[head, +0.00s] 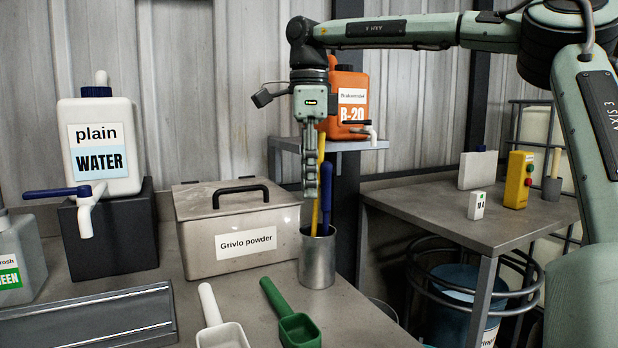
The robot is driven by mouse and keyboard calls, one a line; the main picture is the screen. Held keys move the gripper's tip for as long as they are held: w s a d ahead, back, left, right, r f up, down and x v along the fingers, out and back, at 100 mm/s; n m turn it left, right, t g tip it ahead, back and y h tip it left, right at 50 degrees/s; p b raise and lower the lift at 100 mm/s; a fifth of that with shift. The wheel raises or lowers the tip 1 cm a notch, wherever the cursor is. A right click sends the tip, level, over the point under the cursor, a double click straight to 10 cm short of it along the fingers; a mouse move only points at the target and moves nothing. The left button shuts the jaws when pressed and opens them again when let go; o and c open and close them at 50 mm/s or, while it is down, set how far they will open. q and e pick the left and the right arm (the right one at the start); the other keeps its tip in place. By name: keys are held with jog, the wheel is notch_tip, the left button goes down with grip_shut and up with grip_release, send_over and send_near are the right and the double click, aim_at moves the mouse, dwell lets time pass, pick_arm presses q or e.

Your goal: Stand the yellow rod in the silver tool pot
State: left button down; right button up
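The silver tool pot (317,262) stands on the bench at the right of the steel box, with a blue-handled tool (326,192) upright in it. The yellow rod (315,216) is near upright, slightly tilted, its lower end at or inside the pot mouth, partly hidden by the rim. My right gripper (311,190) points straight down above the pot, its fingers overlapping the middle of the rod; the rod's upper part shows beside them. The fingers are seen edge-on, so whether they press on the rod is unclear. My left gripper is out of view.
The steel Grivlo powder box (235,228) stands left of the pot. A green scoop (295,325) and a white scoop (218,325) lie in front. An orange jug (346,103) sits on a shelf behind the gripper. A side table (440,210) stands at right.

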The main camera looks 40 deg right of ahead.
notch_tip(320, 180, up, 8)
jog(key=shift+w+d, duration=0.2)
jog(key=shift+w, duration=0.05)
dwell(0.5)
jog(key=shift+s, duration=0.1)
